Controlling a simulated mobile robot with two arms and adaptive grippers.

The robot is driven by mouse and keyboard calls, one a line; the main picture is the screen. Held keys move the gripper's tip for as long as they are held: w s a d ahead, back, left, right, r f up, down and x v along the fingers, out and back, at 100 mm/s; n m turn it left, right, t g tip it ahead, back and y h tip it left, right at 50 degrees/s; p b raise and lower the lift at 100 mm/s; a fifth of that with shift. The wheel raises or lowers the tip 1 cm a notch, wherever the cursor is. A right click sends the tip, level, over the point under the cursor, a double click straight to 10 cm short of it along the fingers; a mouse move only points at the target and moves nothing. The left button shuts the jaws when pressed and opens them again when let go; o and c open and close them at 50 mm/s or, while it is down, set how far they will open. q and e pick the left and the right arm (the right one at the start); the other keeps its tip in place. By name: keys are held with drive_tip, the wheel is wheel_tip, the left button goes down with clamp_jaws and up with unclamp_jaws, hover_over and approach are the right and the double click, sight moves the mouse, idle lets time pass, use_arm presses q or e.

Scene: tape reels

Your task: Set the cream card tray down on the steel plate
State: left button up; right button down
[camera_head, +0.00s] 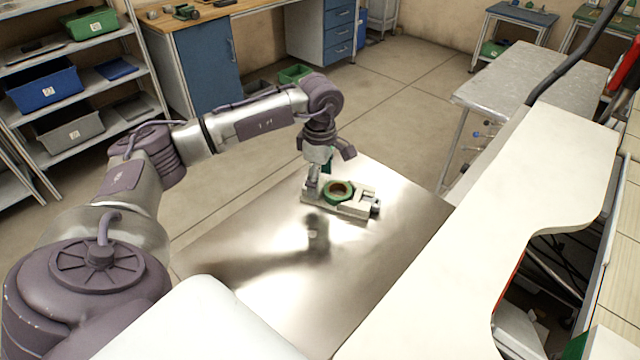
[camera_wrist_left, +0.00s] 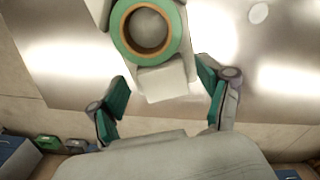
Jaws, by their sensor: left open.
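The cream card tray (camera_head: 352,208) lies flat on the steel plate (camera_head: 395,225), near its far edge. A green tape reel with a brownish inner ring (camera_head: 338,190) sits in the tray. My left gripper (camera_head: 322,178) is at the tray's left end, pointing down. In the left wrist view the tray's cream end (camera_wrist_left: 163,84) lies between and just beyond the two green-padded fingers (camera_wrist_left: 165,98). The fingers are spread, with a gap on each side of the tray. The reel (camera_wrist_left: 147,28) also shows there, partly cut off. My right gripper is out of view.
Bare plate lies in front of the tray and around it. A pale counter (camera_head: 480,220) runs along the right. A grey-topped table (camera_head: 530,80) stands behind it. Shelves with bins (camera_head: 70,85) are at the left, a blue-doored workbench (camera_head: 200,65) at the back.

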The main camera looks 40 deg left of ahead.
use_arm(q)
wheel_tip(320, 180, up, 10)
drive_tip(key=b, duration=0.2)
drive_tip(key=shift+r, duration=0.2)
idle(0.3)
